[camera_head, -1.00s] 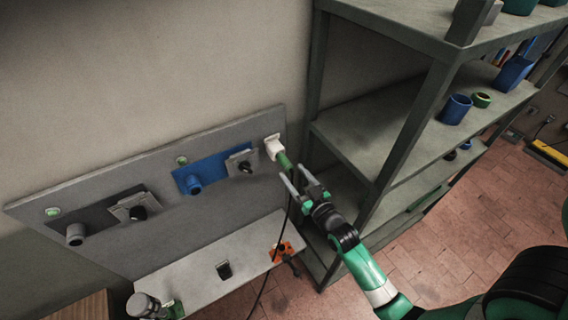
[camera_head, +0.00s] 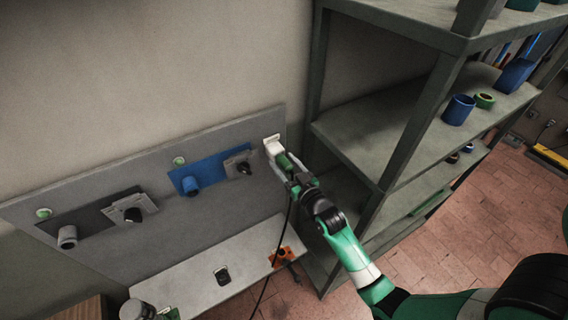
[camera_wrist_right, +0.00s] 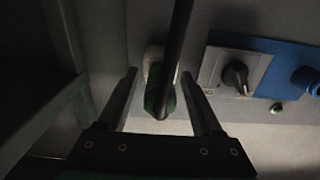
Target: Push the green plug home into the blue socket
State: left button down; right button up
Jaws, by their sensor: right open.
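The green plug (camera_head: 285,161) sits at a white holder (camera_head: 272,146) on the right end of the grey wall panel, with a black cable hanging from it. The blue socket (camera_head: 190,184) sticks out of a blue plate left of it, its mouth apart from the plug. My right gripper (camera_head: 293,174) is open at the plug. In the right wrist view its two fingers (camera_wrist_right: 160,78) stand either side of the green plug (camera_wrist_right: 152,103), with visible gaps; the cable hides part of the plug. My left gripper is not in view.
A black knob on a grey plate (camera_head: 240,166) lies between socket and plug. A grey socket (camera_head: 67,237) is at the far left. A ledge (camera_head: 200,288) juts out below the panel, with an orange item (camera_head: 281,257) on it. A shelf rack (camera_head: 385,150) stands close on the right.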

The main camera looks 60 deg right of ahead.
aim_at(291, 171)
dwell(0.6)
grip_shut()
dwell(0.8)
dwell(0.5)
jog(key=shift+p+v, duration=0.9)
jog(key=shift+v, duration=1)
jog(key=shift+p+v, duration=0.4)
jog(key=shift+v, duration=0.7)
jog(key=shift+s, duration=0.1)
jog(key=shift+p+v, duration=0.3)
jog(key=shift+v, duration=0.45)
jog(key=shift+s+a, duration=0.1)
jog(key=shift+s, duration=0.05)
